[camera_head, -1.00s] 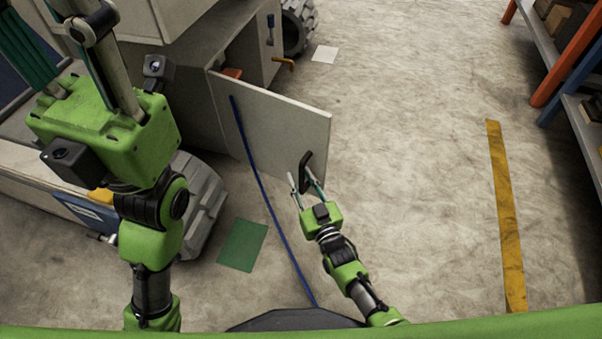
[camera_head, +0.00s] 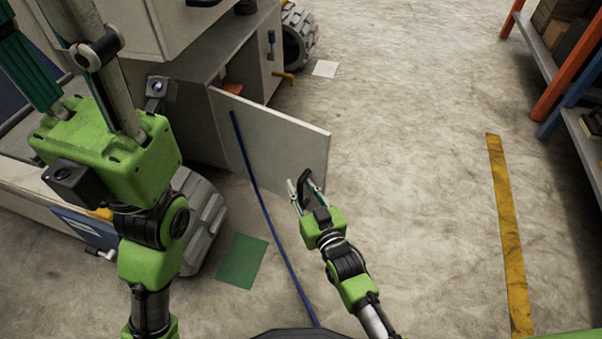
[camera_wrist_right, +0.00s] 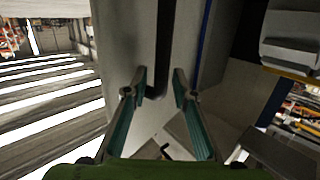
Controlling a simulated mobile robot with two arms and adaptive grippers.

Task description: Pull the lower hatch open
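The lower hatch (camera_head: 275,135) is a pale grey panel standing swung out from the machine's dark lower compartment in the head view. Its black handle (camera_head: 304,189) is near the panel's right end and also shows in the right wrist view (camera_wrist_right: 163,45). My right gripper (camera_head: 306,183) is at the handle. In the wrist view its fingers (camera_wrist_right: 160,82) are apart, one on each side of the handle, with visible gaps. My left gripper (camera_head: 65,40) is raised at the left, fingers wide apart and empty; its fingertips are cut off by the frame's top.
Shelving (camera_head: 560,90) stands at the right. The floor between is clear.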

